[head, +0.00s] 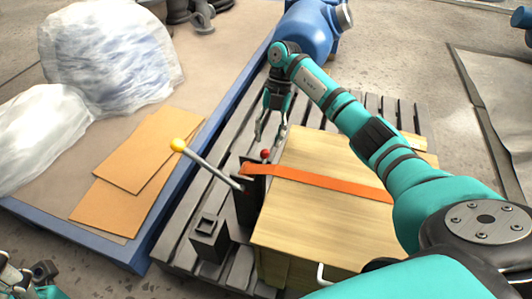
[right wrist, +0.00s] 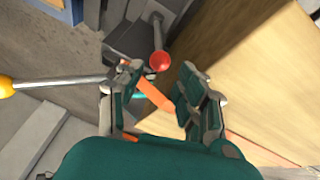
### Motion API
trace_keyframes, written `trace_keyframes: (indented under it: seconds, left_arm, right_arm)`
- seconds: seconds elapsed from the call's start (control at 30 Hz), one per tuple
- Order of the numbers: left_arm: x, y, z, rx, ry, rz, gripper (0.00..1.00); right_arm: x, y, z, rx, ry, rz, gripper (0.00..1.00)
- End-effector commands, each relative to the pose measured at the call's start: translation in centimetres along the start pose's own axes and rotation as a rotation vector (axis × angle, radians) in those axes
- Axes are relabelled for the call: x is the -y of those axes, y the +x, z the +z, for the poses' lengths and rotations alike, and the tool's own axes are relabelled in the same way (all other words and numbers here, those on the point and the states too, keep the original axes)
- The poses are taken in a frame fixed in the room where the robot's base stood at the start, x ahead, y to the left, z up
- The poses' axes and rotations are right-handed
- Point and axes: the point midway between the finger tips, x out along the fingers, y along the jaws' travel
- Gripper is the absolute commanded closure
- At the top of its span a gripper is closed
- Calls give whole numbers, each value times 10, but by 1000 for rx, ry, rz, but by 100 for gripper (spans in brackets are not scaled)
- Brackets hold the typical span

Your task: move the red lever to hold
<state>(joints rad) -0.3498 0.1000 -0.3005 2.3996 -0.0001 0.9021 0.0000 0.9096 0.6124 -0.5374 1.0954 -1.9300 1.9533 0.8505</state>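The red lever's ball knob (head: 265,153) stands on a dark valve block (head: 250,188) beside the wooden crate. In the right wrist view the red knob (right wrist: 160,61) is on a short grey stem. My right gripper (head: 269,138) is open above the block, with its fingers pointing down at the knob. In the right wrist view my right gripper (right wrist: 157,78) has the knob just beyond and between its fingertips, with no clear contact. A longer lever with a yellow knob (head: 178,145) leans left from the block. My left gripper (head: 22,278) is partly cut off at bottom left.
The wooden crate (head: 318,225) with an orange strap (head: 320,180) stands right of the block. A dark square socket (head: 208,234) is in front. A blue-edged platform holds cardboard (head: 120,190) and plastic-wrapped bundles (head: 105,45). A blue cylinder (head: 308,30) lies behind.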

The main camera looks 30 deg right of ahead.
Motion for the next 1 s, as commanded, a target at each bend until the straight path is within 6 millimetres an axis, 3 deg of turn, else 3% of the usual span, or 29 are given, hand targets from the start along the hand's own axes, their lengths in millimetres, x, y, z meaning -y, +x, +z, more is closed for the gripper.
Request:
trace_keyframes:
  seconds: [0.03, 0.23, 0.67, 0.93, 1.0]
  left_arm:
    - [0, -7, 1, 1, 0, 0, 66]
    - [0, -6, 4, -16, 2, 9, 66]
    - [0, -2, 4, -27, 3, 15, 66]
    - [0, -2, 4, -28, 3, 13, 66]
    - [0, -2, 4, -28, 4, 12, 66]
  right_arm:
    - [0, 14, 1, -2, -1, 0, 63]
    - [0, 39, 1, 0, -1, 1, 63]
    - [0, 47, 0, 1, -1, 1, 63]
    - [0, 47, 0, 1, -1, 1, 98]
    - [0, 47, 0, 1, -1, 1, 100]
